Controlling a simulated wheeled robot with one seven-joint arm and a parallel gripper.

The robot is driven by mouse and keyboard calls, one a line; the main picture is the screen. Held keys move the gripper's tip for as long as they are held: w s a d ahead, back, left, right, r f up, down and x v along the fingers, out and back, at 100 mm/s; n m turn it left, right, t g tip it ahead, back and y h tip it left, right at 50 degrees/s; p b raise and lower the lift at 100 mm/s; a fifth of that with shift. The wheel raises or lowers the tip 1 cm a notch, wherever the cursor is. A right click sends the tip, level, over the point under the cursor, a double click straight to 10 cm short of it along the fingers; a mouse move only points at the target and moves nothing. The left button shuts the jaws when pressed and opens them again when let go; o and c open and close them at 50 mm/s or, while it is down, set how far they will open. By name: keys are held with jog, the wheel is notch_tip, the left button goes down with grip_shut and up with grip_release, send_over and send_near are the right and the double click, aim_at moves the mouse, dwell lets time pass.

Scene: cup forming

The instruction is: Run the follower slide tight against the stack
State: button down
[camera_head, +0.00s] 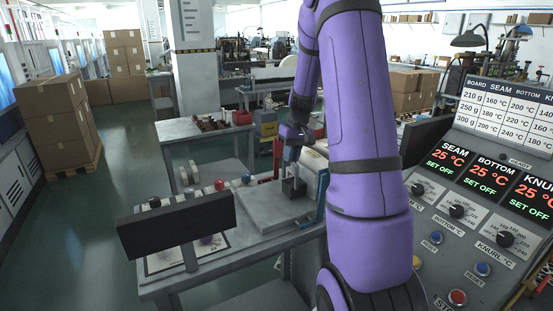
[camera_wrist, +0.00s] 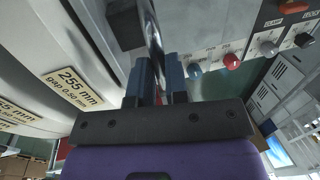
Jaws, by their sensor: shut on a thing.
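My gripper (camera_head: 293,160) reaches down over the machine bench in the head view, beside a small dark open-topped block (camera_head: 294,187). In the wrist view my gripper (camera_wrist: 160,75) has its two dark blue fingers close together on a thin shiny metal bar (camera_wrist: 153,38). I cannot tell whether this bar is part of the follower slide. A dark block (camera_wrist: 124,24) sits just left of the bar. I cannot make out the stack or its contact with the slide; my arm and gripper hide part of that area.
In the head view, a dark panel (camera_head: 176,225) stands in front and a control console (camera_head: 470,210) at right.

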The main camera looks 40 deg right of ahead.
jog(key=shift+s+d, duration=0.15)
jog(key=shift+d, duration=0.4)
jog(key=c, duration=1.1)
grip_release()
jog(key=shift+r, duration=0.15)
jog(key=r, duration=0.3)
jog(key=d+r, duration=0.1)
jog(key=r, duration=0.3)
jog(key=d+r, duration=0.1)
jog(key=r, duration=0.2)
jog(key=shift+s+r, duration=0.2)
jog(key=shift+s, duration=0.1)
jog(key=shift+c, duration=0.3)
